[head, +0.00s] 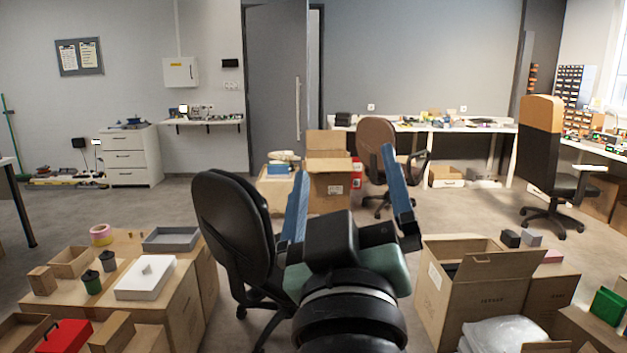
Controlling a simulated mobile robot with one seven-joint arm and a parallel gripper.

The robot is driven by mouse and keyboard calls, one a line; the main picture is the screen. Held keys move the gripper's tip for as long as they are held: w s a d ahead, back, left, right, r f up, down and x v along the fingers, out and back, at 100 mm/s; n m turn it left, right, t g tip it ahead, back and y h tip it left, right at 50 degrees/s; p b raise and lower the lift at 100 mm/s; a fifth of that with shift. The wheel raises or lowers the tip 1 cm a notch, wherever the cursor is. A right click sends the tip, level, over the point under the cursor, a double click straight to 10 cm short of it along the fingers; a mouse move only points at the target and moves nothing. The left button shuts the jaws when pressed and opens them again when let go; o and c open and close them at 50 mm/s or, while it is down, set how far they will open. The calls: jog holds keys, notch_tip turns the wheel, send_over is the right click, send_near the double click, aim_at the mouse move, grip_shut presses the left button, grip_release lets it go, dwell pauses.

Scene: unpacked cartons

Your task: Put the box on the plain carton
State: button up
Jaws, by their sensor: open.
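My gripper (345,166) is raised in the middle of the head view. Its two blue fingers are wide apart with nothing held between them. I cannot tell which box is meant. A flat white box (140,282) and a small brown box (42,281) rest on plain-looking cartons (182,305) at the lower left. Another brown box (112,331) is nearer me. A lone small black box (510,238) and a grey one (531,239) are at the right, behind an open carton (480,300). My gripper is apart from all of them.
A black office chair (232,230) stands just left of my arm. A grey tray (171,239), a pink roll (101,234) and dark cups (92,281) share the left cartons. An open carton (329,188) and a brown chair (376,145) stand farther back. Floor shows between the cartons.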

jog(key=s+a+r+m+t, duration=0.1)
jog(key=s+r+m+t, duration=0.1)
jog(key=s+r, duration=0.3)
jog(key=s+a+r+m+t+y, duration=0.1)
jog(key=s+a+r+t, duration=0.1)
jog(key=s+r, duration=0.3)
notch_tip(320, 180, up, 2)
jog(key=shift+s+r+m+t, duration=0.1)
jog(key=shift+s+m+t, duration=0.1)
jog(key=shift+m+t, duration=0.35)
